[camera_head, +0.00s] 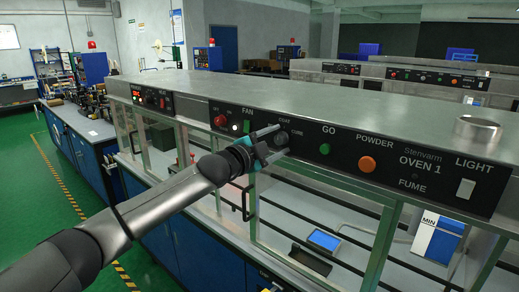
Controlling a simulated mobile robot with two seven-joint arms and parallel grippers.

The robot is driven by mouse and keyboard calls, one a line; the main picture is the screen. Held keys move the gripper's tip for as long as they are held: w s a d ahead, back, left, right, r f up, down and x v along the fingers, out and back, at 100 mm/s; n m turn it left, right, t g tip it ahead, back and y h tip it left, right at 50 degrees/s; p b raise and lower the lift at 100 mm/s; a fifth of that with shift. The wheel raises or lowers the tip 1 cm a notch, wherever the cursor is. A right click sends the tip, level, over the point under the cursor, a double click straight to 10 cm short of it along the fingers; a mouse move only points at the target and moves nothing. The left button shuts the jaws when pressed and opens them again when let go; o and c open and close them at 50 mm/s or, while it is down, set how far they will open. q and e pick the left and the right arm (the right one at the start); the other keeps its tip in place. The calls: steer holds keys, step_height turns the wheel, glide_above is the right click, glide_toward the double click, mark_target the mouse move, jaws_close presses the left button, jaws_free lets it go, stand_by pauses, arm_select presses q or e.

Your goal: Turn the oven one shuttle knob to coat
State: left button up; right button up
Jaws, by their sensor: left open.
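The oven one control panel (400,172) runs along the front of the steel hood, marked "OVEN 1". My left gripper (282,139) reaches up from the lower left to the panel, between the FAN and GO controls. Its two fingers are apart, one above the other. A dark round knob (281,139) shows between the fingertips, with small labels above and to its right that are hard to read. I cannot tell whether the fingers touch the knob, and its pointer is not clear. My right gripper is not in view.
Close by on the panel are a red knob (220,120), a green GO button (324,149), an orange POWDER button (367,164) and a white LIGHT switch (466,188). Below the panel are green frame posts (384,240) and a black handle (249,203).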

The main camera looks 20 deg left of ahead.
arm_select(q)
steer(key=b+v, duration=0.4)
steer(key=v, duration=1.1)
steer(key=shift+r, duration=0.1)
